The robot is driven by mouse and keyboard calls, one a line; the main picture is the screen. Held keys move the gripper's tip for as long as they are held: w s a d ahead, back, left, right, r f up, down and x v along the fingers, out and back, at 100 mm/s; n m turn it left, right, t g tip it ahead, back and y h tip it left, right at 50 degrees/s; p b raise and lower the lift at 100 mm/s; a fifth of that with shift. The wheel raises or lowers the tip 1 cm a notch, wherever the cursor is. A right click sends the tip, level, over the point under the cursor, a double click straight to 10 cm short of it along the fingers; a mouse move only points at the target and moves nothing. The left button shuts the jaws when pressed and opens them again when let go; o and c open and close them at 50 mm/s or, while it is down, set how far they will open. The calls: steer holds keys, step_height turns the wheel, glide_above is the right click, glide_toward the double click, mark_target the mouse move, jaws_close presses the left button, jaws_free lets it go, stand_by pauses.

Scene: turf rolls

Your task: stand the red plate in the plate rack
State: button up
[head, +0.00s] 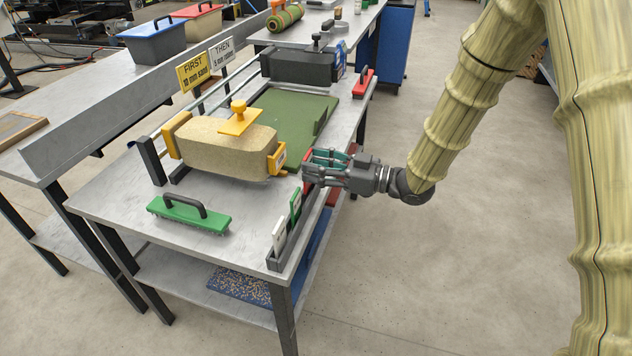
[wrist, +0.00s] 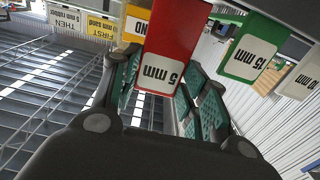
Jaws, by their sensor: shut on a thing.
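The red plate, marked 5 mm, fills the upper middle of the wrist view (wrist: 172,45), between the teal-padded fingers of my gripper (wrist: 160,92). In the head view my gripper (head: 318,168) is at the bench's right edge, shut on the red plate (head: 307,158), mostly hidden by the fingers. The dark plate rack (head: 276,262) runs along that edge, nearer the camera. It holds a white plate (head: 279,236) and a green plate (head: 296,205), both upright. I cannot tell whether the red plate's lower edge touches the rack.
A tan block-shaped hopper with yellow ends (head: 225,148) stands close left of my gripper. A green brush (head: 190,214) lies at the bench front. Green turf (head: 290,115) and a black roller unit (head: 300,67) are behind. The floor to the right is clear.

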steer(key=shift+f, duration=2.15)
steer(key=shift+f, duration=0.15)
steer(key=o, duration=1)
steer(key=shift+r, duration=0.25)
steer(key=v, duration=1.2)
steer(key=shift+b, duration=0.3)
steer(key=shift+f, duration=0.1)
